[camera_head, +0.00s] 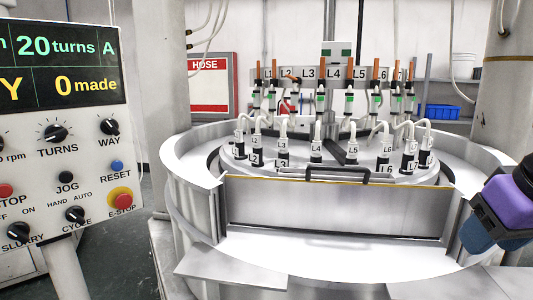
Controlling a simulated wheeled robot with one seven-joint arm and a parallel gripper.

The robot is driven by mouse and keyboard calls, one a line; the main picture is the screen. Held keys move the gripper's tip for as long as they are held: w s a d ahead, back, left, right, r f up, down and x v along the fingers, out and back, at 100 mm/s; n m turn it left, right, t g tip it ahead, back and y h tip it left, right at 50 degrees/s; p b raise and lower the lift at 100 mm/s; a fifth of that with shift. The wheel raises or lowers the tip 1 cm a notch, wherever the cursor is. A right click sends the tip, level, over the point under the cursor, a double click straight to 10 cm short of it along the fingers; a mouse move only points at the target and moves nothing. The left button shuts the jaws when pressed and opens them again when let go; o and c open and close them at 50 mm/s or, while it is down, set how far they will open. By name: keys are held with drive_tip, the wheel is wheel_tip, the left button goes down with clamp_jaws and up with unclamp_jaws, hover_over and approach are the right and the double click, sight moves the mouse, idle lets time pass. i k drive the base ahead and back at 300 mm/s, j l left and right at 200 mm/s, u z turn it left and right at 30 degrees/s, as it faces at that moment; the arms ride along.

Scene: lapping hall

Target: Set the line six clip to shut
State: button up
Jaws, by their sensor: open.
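A row of upright drip lines with orange tops and small white-and-green clips stands at the back of the round machine. A label with part of an L and a 6 is half hidden behind them at the right. A clip (376,97) hangs near that label, but I cannot tell for certain that it is the line six clip. It is too small to tell whether it is open or shut. An L6 label (387,150) marks a dark fitting with a white hose on the ring below. A purple and blue part of my arm (503,207) shows at the right edge, away from the clips. My gripper's fingertips are not visible.
A control panel (65,130) with knobs and buttons fills the left. The machine's round metal wall (330,205) and a dark handle bar (350,171) stand in front of the lines. A red-framed HOSE board (210,85) and a blue bin (437,111) are behind.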

sight(376, 69)
drive_tip(key=j+z, duration=0.35)
drive_tip(key=j, duration=1.25)
